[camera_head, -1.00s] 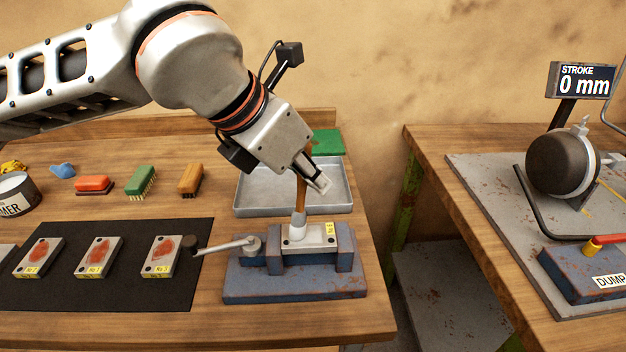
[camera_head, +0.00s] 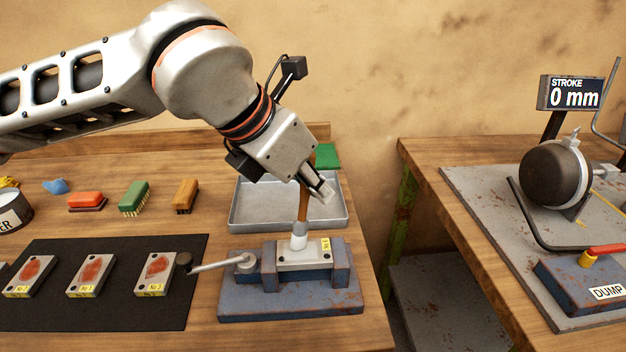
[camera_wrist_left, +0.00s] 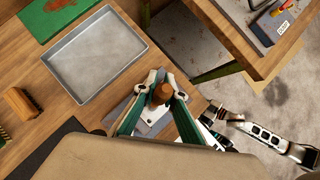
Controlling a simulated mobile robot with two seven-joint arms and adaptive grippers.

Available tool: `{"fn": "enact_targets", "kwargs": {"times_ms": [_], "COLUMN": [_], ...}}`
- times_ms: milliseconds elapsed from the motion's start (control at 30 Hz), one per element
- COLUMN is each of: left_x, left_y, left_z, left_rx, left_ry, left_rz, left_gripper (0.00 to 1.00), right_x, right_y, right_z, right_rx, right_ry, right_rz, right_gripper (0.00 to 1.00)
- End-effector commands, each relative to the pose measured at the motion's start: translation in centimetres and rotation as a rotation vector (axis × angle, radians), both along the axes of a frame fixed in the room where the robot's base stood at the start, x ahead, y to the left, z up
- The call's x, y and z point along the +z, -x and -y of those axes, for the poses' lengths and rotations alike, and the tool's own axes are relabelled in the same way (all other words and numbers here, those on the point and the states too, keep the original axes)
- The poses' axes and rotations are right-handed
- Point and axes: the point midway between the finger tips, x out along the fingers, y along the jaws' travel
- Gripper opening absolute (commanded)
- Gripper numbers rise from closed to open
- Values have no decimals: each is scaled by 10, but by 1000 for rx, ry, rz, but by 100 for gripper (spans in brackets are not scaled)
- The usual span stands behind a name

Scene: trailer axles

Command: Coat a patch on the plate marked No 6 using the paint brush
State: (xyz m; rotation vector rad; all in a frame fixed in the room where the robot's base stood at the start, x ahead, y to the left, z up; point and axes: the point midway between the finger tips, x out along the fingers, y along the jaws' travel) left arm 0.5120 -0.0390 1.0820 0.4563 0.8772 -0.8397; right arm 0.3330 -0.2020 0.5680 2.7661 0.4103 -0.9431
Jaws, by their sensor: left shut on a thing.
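My left gripper (camera_head: 318,190) is shut on the brown wooden handle of the paint brush (camera_head: 303,203), which stands nearly upright, pale end down. The handle also shows between the fingers in the left wrist view (camera_wrist_left: 161,93). The brush end is at a grey metal plate (camera_head: 318,258) with a small yellow label, too small to read surely. I cannot tell whether it touches. The plate sits in a blue vise (camera_head: 290,303); the brush hides part of its face. In the left wrist view my right arm (camera_wrist_left: 268,142) appears at the right; its gripper's state is unclear.
A metal tray (camera_head: 247,222) lies behind the vise. Plates with reddish patches lie on a black mat (camera_head: 125,317) at left. Red, green (camera_head: 134,199) and tan brushes stand behind them. A gap separates the second table (camera_head: 425,190), with its dump box (camera_head: 590,287).

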Motion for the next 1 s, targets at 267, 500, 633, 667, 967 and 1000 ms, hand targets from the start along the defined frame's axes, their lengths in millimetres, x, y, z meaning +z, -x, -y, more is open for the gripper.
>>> {"fn": "enact_targets", "kwargs": {"times_ms": [267, 500, 633, 667, 967, 1000], "left_x": [0, -1, -2, -1, -1, -1], "left_y": [17, 28, 39, 41, 46, 46], "left_z": [0, 0, 0, 0, 0, 0], "left_rx": [0, -1, -2, -2, 1, 1], "left_ry": [0, 0, 0, 0, 0, 0], "left_rz": [0, 0, 2, 2, 1, 1], "left_gripper": [0, 0, 0, 0, 0, 0], "right_x": [-2, -3, -5, -5, -4, -3], "right_y": [1, 2, 2, 2, 2, 1], "right_z": [0, 0, 0, 0, 0, 0], "right_rx": [0, 0, 0, 1, 0, 0], "right_ry": [1, 1, 2, 1, 1, 1], "right_rz": [-5, -6, -7, -7, -5, -4], "right_gripper": [40, 40, 40, 40, 40, 40]}}
